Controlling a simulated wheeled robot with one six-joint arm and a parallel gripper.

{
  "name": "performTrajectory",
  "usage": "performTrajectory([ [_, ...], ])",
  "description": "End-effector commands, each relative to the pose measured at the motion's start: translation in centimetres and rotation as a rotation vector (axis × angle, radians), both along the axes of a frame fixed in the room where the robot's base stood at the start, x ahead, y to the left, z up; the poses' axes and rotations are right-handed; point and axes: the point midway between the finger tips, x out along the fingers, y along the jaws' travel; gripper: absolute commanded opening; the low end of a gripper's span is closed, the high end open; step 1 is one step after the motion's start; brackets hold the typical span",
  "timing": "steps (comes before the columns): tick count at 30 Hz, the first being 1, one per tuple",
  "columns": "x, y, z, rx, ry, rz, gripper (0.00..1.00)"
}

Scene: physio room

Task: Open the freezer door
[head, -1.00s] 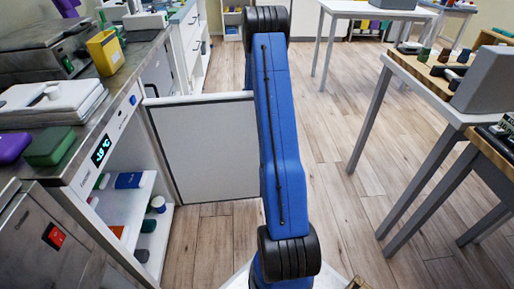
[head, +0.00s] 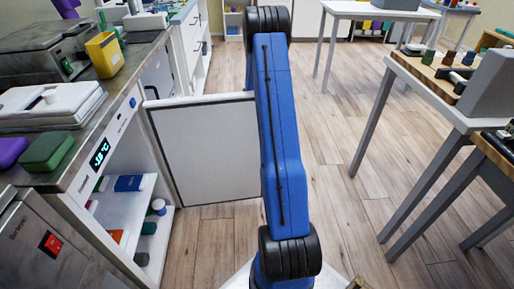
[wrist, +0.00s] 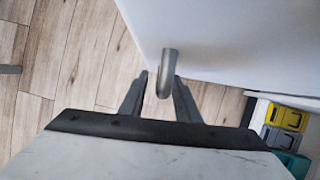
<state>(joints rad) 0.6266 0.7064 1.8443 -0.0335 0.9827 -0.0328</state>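The freezer (head: 72,206) stands under the counter at the left in the head view, with its shelves exposed. Its door (head: 205,150) is swung wide open, standing out from the freezer over the floor, its pale inner face toward me. My blue arm covers the door's free edge, and my gripper is hidden there. In the wrist view, the door's white outer face (wrist: 235,35) fills the upper right. A metal handle (wrist: 167,65) lies between the fingers of my gripper (wrist: 160,76). The fingers are apart, with a gap visible on the handle's left; the right finger is close to or touching it.
Blue, red and green items lie on the freezer shelves (head: 120,200). The counter (head: 85,130) holds a green box (head: 47,152) and a yellow container (head: 104,52). Tables (head: 440,100) stand at the right. The wooden floor (head: 325,150) between is clear.

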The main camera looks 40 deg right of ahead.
Motion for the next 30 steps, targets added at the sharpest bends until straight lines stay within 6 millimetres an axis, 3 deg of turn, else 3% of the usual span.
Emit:
performTrajectory([
  [8, 0.8, -0.5, 2.0, -0.002, -0.003, 0.0, 0.29],
  [24, 4.3, -2.7, 11.8, -0.002, -0.003, 0.0, 0.29],
  [30, 5.2, -3.3, 14.6, -0.002, -0.003, 0.0, 0.29],
])
